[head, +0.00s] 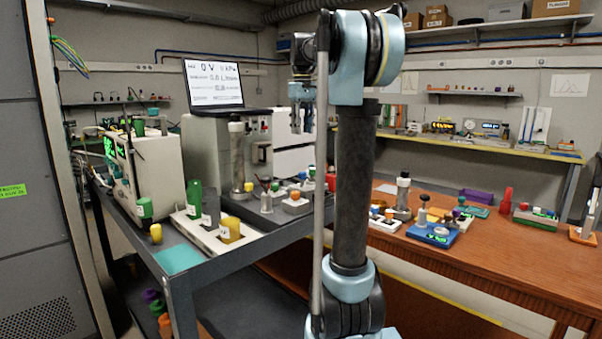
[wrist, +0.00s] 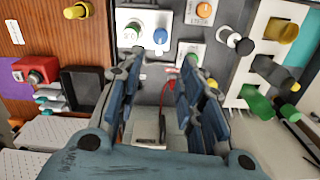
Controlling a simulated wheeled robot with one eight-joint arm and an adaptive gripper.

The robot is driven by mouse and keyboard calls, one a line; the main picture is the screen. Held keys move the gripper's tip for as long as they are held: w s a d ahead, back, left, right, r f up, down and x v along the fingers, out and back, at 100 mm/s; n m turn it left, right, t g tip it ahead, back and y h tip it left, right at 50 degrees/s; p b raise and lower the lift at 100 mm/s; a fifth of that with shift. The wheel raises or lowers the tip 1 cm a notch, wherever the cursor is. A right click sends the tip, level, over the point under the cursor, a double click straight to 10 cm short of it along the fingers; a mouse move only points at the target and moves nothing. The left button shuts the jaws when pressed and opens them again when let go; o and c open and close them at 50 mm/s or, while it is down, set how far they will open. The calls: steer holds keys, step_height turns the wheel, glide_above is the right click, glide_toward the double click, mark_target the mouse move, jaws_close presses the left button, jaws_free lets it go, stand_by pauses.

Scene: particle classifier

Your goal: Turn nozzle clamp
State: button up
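No part can be told for certain as the nozzle clamp. My gripper (head: 303,103) hangs fingers-down above the grey bench in the head view, near the laptop's right side. In the wrist view my gripper (wrist: 160,75) has its two dark finger pads well apart, with nothing held between them. Beneath it, a pale block (wrist: 148,126) shows between the fingers, partly hidden by them. A white box with a green and a blue knob (wrist: 145,28) lies beyond the fingertips. A small plate with a green knob (wrist: 190,50) is by the right finger.
A tall metal cylinder (head: 237,160) stands on the grey bench. A laptop (head: 213,84) sits on a grey instrument behind it. A white tray (head: 212,236) holds green, grey and yellow parts. The wooden bench (head: 480,255) at right carries several small devices.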

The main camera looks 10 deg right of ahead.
mark_target(302, 172)
step_height(302, 172, down, 16)
steer(key=shift+f, duration=0.25)
stand_by(0.3)
